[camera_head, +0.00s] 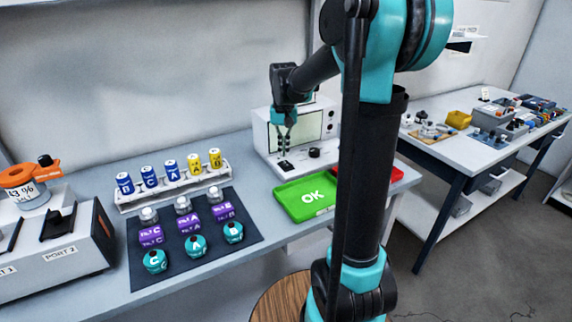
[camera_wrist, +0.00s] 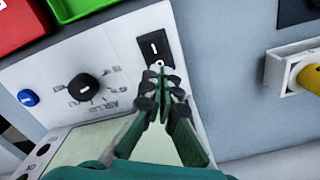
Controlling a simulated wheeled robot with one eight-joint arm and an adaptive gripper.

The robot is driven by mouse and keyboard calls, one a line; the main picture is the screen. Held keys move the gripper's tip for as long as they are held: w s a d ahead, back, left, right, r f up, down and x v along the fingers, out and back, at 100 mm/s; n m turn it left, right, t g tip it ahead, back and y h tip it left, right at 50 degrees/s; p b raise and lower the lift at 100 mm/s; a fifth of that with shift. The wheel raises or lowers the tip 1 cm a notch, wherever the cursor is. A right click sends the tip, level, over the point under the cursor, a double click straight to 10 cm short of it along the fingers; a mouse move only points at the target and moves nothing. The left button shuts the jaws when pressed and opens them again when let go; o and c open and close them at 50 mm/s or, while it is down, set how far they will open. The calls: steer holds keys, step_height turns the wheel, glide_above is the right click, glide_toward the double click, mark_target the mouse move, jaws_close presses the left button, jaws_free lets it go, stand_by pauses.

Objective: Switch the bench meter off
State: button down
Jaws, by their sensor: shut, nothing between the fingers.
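The bench meter (camera_head: 261,133) is a white box with a pale screen, standing at the back of the near bench. Its sloping front panel (camera_wrist: 118,62) carries a black rocker switch (camera_wrist: 154,46) with a white line mark, and a small white ring shows just below it. The switch also shows in the head view (camera_head: 286,166). A black knob (camera_wrist: 83,87) and a blue button (camera_wrist: 28,98) sit left of the switch in the wrist view. My gripper (camera_wrist: 162,77) is shut and empty, its tips at the ring end of the switch. I cannot tell whether they touch it.
A green OK tray (camera_head: 290,204) and a red tray (camera_head: 398,178) lie in front of the meter. A rack (camera_head: 135,203) of blue and yellow cylinders stands to the left, beside a dark mat (camera_head: 212,257) with several small parts. My arm hides part of the bench.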

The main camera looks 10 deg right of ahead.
mark_target(284, 162)
steer(key=shift+r, duration=2.2)
